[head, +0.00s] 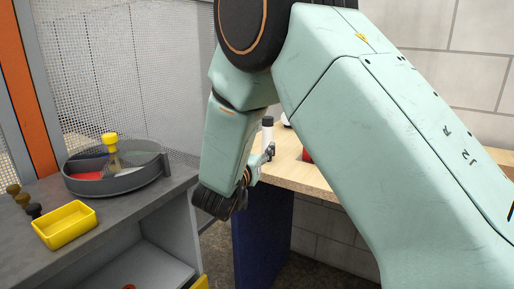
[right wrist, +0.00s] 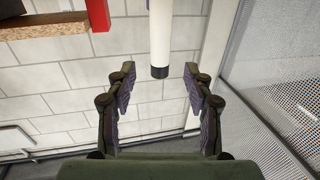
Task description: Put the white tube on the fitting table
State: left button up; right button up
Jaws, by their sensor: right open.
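The white tube (head: 267,135) stands upright at the near edge of a wooden table top (head: 295,172), its dark cap uppermost. My right gripper (head: 264,158) is beside it, and its fingers partly overlap the tube's lower part in the head view. In the right wrist view the white tube (right wrist: 160,30) comes in from the top edge, its black end between and just beyond the fingertips. The right gripper (right wrist: 159,69) is open, with a gap on both sides of the tube. The tube's other end is out of that view. My left gripper is not in view. I cannot tell which surface is the fitting table.
A grey bench (head: 130,206) at left holds a round divided tray (head: 118,183) with a yellow-topped item (head: 110,143), a yellow bin (head: 66,226) and small dark knobs. A red object (head: 306,155) is on the wooden table. Mesh panels (head: 110,60) stand behind the bench.

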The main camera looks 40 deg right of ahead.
jog(key=s+a+f+n+g+y, duration=0.1)
jog(key=s+a+f+n+y, duration=0.25)
jog(key=f, duration=0.65)
jog(key=s+a+f+n+g+y, duration=0.1)
jog(key=s+a+f+n+y, duration=0.15)
jog(key=s+f, duration=0.45)
jog(key=s+a+f+n+g+y, duration=0.1)
jog(key=s+a+f+n+y, duration=0.2)
jog(key=f, duration=0.9)
jog(key=s+a+f+g+y, duration=0.2)
jog(key=s+f, duration=0.1)
jog(key=s, duration=0.5)
jog(key=s+a+f+n+g+y, duration=0.1)
jog(key=s+a+f+g+y, duration=0.1)
jog(key=s, duration=0.7)
jog(key=s+a+f+g+y, duration=0.1)
jog(key=s+a+f+g, duration=0.2)
jog(key=s, duration=0.6)
notch_tip(320, 180, down, 2)
jog(key=shift+a+f+g+y, duration=0.1)
jog(key=shift+a+g+y, duration=0.2)
jog(key=shift+a+y, duration=0.15)
jog(key=shift+w, duration=0.1)
